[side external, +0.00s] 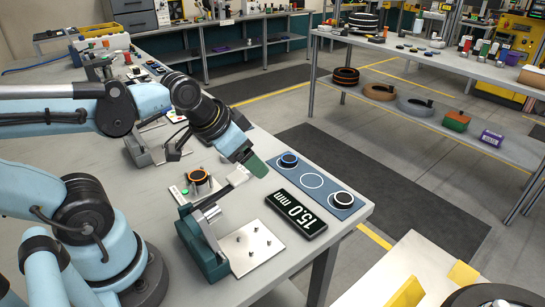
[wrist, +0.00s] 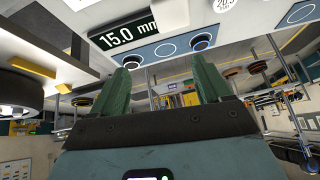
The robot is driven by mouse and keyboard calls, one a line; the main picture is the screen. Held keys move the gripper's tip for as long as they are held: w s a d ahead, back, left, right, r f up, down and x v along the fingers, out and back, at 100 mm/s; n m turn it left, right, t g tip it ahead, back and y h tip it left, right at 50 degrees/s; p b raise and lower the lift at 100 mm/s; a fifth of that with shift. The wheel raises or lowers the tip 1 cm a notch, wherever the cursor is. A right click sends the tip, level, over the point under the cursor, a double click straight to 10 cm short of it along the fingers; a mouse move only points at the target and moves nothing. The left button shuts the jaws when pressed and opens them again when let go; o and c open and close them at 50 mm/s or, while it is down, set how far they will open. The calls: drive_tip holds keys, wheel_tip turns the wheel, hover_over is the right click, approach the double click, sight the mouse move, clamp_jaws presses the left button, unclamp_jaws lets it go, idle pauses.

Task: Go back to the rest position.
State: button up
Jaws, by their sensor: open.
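My gripper (side external: 254,164) has green fingers and hangs over the workbench, between the clamp and the blue board. In the wrist view its two fingers (wrist: 163,75) stand well apart with nothing between them. A teal clamp fixture (side external: 202,248) with a steel plate (side external: 253,250) stands near the bench's front edge. Its pale handle end (side external: 238,175) shows close to my fingers; I cannot tell whether they touch.
A blue board (side external: 326,188) has dark round parts at both ends and an empty middle circle. A black display (side external: 296,213) reads 15.0 mm. More fixtures stand behind on the bench (side external: 290,284). A shelf rack (side external: 440,60) with tyres stands across the aisle.

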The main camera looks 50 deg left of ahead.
drive_tip(key=shift+d+n+t, duration=0.3)
drive_tip(key=shift+d+n, duration=0.3)
